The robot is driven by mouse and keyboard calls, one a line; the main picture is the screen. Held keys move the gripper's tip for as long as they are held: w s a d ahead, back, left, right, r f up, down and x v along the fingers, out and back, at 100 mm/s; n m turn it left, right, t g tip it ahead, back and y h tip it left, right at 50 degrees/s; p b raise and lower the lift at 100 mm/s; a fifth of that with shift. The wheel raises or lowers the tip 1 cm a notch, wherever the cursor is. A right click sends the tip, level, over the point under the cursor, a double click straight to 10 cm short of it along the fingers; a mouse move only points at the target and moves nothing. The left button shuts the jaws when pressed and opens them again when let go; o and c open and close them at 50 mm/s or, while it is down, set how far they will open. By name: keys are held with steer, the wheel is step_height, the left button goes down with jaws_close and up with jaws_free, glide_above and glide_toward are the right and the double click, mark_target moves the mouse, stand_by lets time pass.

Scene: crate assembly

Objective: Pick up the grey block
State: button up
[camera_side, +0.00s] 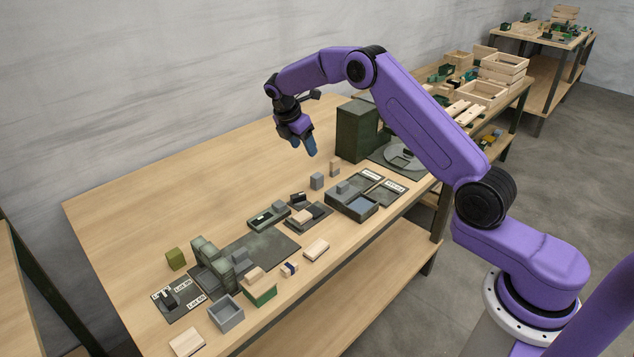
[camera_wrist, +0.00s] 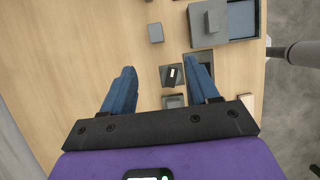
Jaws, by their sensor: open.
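A small grey block (camera_side: 317,180) stands alone on the wooden table, beside the dark green tray box (camera_side: 352,208). It also shows in the wrist view (camera_wrist: 155,32), beyond my fingertips. Another grey block (camera_side: 343,187) sits on the tray box and shows in the wrist view (camera_wrist: 212,22). A third grey block (camera_side: 279,207) lies by a small green holder. My gripper (camera_side: 304,146) hangs above the table with its blue fingers pointing down. In the wrist view my gripper (camera_wrist: 162,70) is open, with nothing held between the fingers.
A tall dark green box (camera_side: 357,130) stands at the back right of my gripper. A wooden block (camera_side: 335,167) stands near the lone grey block. Green fixtures (camera_side: 262,250), wooden blocks and a grey open box (camera_side: 226,313) fill the front. The table's left back is clear.

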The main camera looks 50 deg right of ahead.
glide_toward(315, 176)
steer(key=x, duration=0.3)
steer(key=s+x, duration=0.1)
steer(key=x, duration=0.1)
steer(key=shift+d, duration=0.1)
steer(key=shift+w+x, duration=0.2)
steer(key=shift+x, duration=1.3)
steer(key=shift+w+x, duration=0.25)
steer(key=shift+x, duration=1.3)
steer(key=c, duration=1)
